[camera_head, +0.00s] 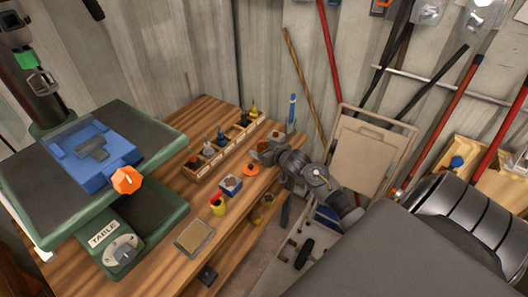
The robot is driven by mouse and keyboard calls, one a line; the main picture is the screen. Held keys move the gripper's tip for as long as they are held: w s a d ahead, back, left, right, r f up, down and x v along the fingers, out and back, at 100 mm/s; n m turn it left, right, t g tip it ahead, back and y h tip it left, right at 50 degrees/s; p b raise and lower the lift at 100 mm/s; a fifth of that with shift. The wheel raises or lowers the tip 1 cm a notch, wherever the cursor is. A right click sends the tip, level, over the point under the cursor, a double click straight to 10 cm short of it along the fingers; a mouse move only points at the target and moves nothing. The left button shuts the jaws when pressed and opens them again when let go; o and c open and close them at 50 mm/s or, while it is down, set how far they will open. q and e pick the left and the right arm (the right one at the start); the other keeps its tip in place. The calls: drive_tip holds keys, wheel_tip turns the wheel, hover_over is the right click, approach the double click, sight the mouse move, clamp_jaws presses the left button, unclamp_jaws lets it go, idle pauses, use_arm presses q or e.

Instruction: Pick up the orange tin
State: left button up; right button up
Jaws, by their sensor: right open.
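A small round orange tin (250,170) sits on the wooden bench near its right edge. It is low and flat, with a darker spot on top. My right gripper (262,152) is above and just right of it, at the bench edge, reaching in from the right. Its jaws are open, and I see nothing between them. I cannot tell whether it touches the tin. My left gripper is out of view.
A green drill-press table (165,141) with a blue vise (85,172) is left.

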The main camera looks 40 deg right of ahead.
sight(264, 143)
drive_tip(key=c, duration=1.2)
drive_tip(key=shift+r, duration=0.1)
drive_tip(key=shift+r, duration=0.2)
wheel_tip(264, 143, up, 2)
drive_tip(key=shift+r, duration=0.2)
drive_tip(key=s+a+r+p, duration=0.1)
drive_tip(key=s+a+r, duration=0.6)
drive_tip(key=s+r, duration=0.3)
drive_tip(key=shift+s+a, duration=0.25)
drive_tip(key=shift+s, duration=0.7)
